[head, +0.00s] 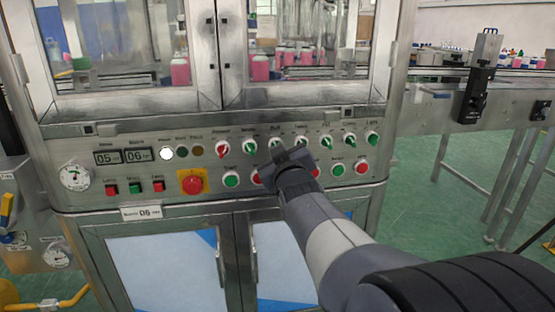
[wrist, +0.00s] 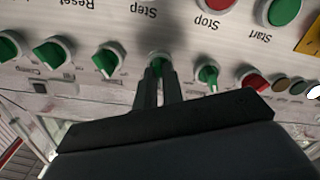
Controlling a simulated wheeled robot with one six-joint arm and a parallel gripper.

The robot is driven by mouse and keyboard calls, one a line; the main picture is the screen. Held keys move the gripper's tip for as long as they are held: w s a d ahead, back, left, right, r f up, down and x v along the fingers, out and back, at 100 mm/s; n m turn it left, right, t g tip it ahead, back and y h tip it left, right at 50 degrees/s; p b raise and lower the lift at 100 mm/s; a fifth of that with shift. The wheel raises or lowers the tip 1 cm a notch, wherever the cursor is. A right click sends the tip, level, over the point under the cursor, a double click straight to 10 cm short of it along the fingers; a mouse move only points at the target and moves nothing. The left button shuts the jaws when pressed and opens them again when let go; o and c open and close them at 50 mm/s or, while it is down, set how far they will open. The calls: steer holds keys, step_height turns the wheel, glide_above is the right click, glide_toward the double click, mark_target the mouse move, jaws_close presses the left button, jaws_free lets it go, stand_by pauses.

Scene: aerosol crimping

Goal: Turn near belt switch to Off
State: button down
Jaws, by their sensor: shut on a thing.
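A row of rotary switches crosses the machine's control panel (head: 120,190). My gripper (head: 280,154) reaches up to the third switch from the left, a green knob (head: 275,143). In the wrist view, which is upside down, my gripper (wrist: 158,72) has its two fingers on either side of that green knob (wrist: 158,56), closed on it. The fingers hide most of the knob, so I cannot tell its exact setting. Its small label in the head view looks like "Belt", but I cannot read it surely.
A red knob (head: 222,149) and a green knob (head: 249,146) sit close on the left, more green knobs (head: 326,142) on the right. Push buttons, such as a green one (head: 231,180), lie just below. A red emergency button (head: 193,184) is at lower left.

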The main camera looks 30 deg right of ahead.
steer(key=shift+n, duration=0.5)
steer(key=c, duration=1.5)
jaws_free()
steer(key=shift+c, duration=0.2)
steer(key=shift+b, duration=0.3)
